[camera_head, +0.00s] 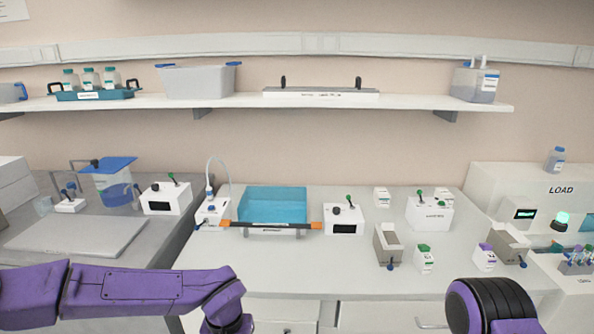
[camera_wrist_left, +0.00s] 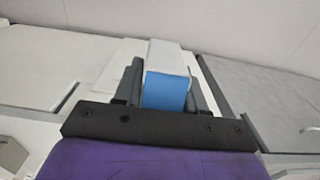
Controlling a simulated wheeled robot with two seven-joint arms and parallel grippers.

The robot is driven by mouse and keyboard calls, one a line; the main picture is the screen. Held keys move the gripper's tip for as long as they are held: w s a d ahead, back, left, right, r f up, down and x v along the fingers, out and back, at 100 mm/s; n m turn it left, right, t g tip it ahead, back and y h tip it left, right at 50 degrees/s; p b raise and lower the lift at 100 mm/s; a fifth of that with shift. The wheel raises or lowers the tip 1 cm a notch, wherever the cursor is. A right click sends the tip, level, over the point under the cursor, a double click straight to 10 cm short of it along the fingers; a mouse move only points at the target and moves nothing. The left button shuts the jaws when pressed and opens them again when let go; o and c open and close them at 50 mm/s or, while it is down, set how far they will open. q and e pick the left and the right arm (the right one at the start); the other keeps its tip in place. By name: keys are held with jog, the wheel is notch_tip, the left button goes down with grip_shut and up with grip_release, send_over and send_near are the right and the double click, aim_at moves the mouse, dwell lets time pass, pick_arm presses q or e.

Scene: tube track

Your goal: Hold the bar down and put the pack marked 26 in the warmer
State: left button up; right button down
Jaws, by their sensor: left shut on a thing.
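In the left wrist view my left gripper (camera_wrist_left: 166,82) is shut on a block (camera_wrist_left: 170,90) with a blue near face and a white top. No number shows on it. In the head view a dark bar with orange ends (camera_head: 265,226) lies across the front of a teal open tray (camera_head: 272,196) on the bench. Small white packs, one with a green top (camera_head: 424,262) and one with a purple top (camera_head: 484,258), stand at the right; their numbers are unreadable. I cannot tell which thing is the warmer. My right gripper is out of the frames.
White control boxes (camera_head: 343,219) with levers stand beside the tray. Two grey open boxes (camera_head: 388,246) (camera_head: 508,244) stand to the right. A tube rack (camera_head: 577,264) and a station marked LOAD (camera_head: 540,185) are at far right. A shelf (camera_head: 250,102) runs above. The front middle of the bench is clear.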

pick_arm(q)
jog(key=w+a+r, duration=0.2)
jog(key=a+r, duration=0.4)
jog(key=shift+r, duration=0.2)
